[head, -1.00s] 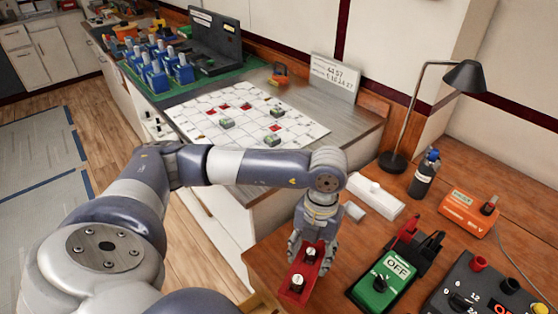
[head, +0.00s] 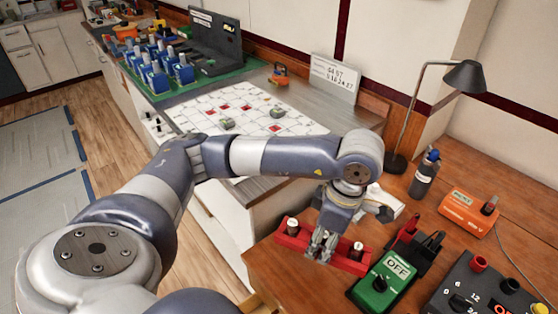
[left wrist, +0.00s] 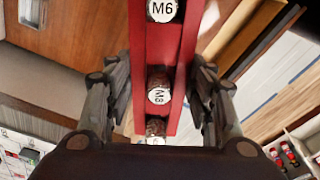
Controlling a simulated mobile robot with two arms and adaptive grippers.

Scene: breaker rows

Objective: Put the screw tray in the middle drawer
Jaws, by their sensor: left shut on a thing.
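The screw tray is a long red tray (head: 350,263) holding small jars of screws. My left gripper (head: 321,246) is shut on it near its middle, pointing down over the front of the wooden desk. In the head view the tray lies crosswise in the grip; whether it clears the desk top is hard to tell. In the left wrist view the tray (left wrist: 141,45) runs between the two fingers, with jars labelled M6 (left wrist: 162,10) and M8 (left wrist: 159,90). The middle drawer is not clearly identifiable; a tan wooden edge (head: 259,303) shows below the desk's front. My right gripper is out of view.
On the desk, a green meter marked OFF (head: 385,281) stands close right of the tray. Further right are a dark bottle (head: 424,176), an orange box (head: 468,213) and a black lamp (head: 464,77). A white gridded board (head: 245,107) lies on the bench behind.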

